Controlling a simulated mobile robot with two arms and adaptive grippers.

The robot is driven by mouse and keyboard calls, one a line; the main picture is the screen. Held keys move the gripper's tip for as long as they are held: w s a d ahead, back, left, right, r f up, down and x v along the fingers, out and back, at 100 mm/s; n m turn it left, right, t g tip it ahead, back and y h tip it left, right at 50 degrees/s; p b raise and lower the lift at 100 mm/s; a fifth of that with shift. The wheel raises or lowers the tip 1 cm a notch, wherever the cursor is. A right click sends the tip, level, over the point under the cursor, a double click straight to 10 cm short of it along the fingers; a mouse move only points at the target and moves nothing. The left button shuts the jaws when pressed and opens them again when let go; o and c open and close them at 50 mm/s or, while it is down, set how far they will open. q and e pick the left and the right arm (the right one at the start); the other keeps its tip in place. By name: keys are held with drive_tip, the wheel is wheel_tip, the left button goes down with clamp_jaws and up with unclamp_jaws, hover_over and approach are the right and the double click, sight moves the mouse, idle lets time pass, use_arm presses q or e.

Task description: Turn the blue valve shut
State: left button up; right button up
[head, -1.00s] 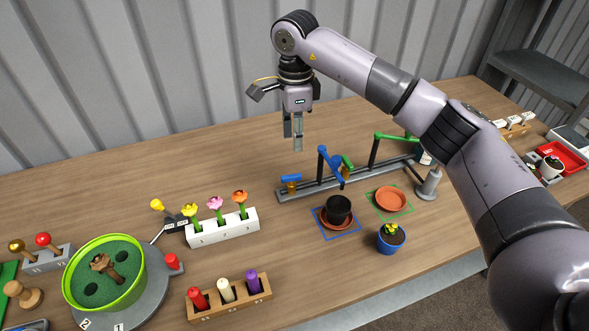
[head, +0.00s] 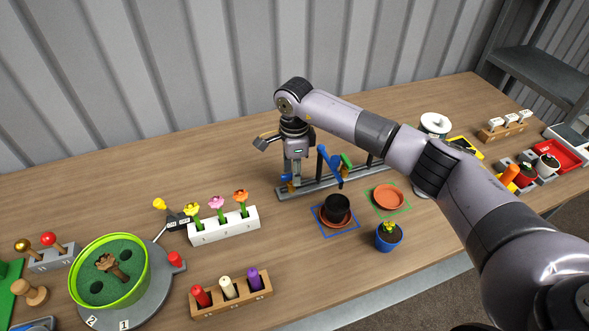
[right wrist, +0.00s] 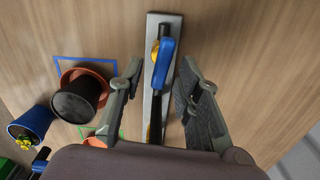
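The blue valve is a blue lever handle on a brass body, set on a grey rail (head: 325,183). In the right wrist view the blue valve handle (right wrist: 164,62) lies roughly lengthwise along the rail. My right gripper (head: 292,178) is down at the left end of the rail and hides most of the valve in the head view. In the right wrist view the right gripper (right wrist: 162,72) is open, one finger on each side of the handle, with gaps visible. My left gripper is not in view.
A blue spout (head: 329,164) rises just right of the gripper. A black pot (head: 337,207) stands on a saucer inside a blue square. An empty orange saucer (head: 388,197) and a blue flower pot (head: 389,238) are nearby. A white flower rack (head: 225,228) stands left.

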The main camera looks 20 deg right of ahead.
drive_tip(key=shift+c, duration=0.6)
clamp_jaws()
